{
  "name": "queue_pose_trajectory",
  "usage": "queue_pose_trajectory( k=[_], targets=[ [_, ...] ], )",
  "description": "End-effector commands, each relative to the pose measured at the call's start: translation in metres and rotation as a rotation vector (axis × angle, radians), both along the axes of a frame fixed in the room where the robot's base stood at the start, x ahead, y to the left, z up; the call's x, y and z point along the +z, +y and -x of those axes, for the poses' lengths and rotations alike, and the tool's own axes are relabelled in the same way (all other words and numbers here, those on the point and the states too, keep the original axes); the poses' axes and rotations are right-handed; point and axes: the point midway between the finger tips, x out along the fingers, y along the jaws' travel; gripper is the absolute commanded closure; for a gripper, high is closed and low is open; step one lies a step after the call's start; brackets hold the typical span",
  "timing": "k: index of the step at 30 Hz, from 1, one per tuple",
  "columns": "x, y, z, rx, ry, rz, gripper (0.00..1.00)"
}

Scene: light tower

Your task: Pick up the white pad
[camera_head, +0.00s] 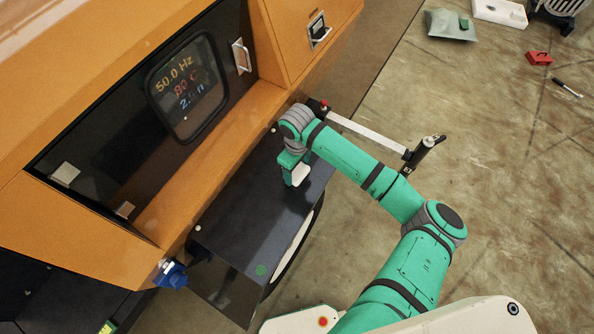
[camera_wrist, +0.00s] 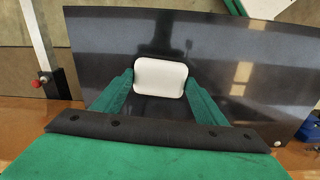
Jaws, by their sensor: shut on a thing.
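The white pad (camera_wrist: 160,77) is a rounded rectangle between the two green fingers of my gripper (camera_wrist: 160,84) in the wrist view. The fingers touch its left and right edges and are shut on it. Behind it is the black shelf (camera_wrist: 215,50); I cannot tell whether the pad still touches the shelf. In the head view my gripper (camera_head: 297,176) points down over the black shelf (camera_head: 250,215), and the white pad (camera_head: 299,175) shows at its tip, partly hidden by the gripper.
The orange cabinet with a dark display (camera_head: 187,86) stands along the shelf's back side. A metal bar (camera_head: 368,133) with a black handle juts out at the right. A blue connector (camera_head: 171,274) is at the shelf's left end. A red box (camera_head: 539,58) lies on the floor.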

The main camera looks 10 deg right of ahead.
Motion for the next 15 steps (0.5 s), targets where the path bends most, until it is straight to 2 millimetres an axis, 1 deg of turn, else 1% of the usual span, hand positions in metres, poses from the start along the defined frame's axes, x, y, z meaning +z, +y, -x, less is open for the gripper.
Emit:
queue_pose_trajectory(
  k=[4,8,11,12,13,15],
  targets=[
    [0.002,0.000,0.000,0.000,-0.001,-0.001,0.56],
    [0.009,0.000,0.000,0.001,-0.001,-0.001,0.56],
    [0.023,0.001,-0.001,0.001,-0.003,-0.001,0.56],
    [0.030,0.001,-0.001,0.001,-0.003,-0.001,0.56],
    [0.036,0.003,0.002,0.003,-0.003,-0.003,0.56],
    [0.050,0.011,0.013,0.005,-0.002,-0.003,0.56]
  ],
)
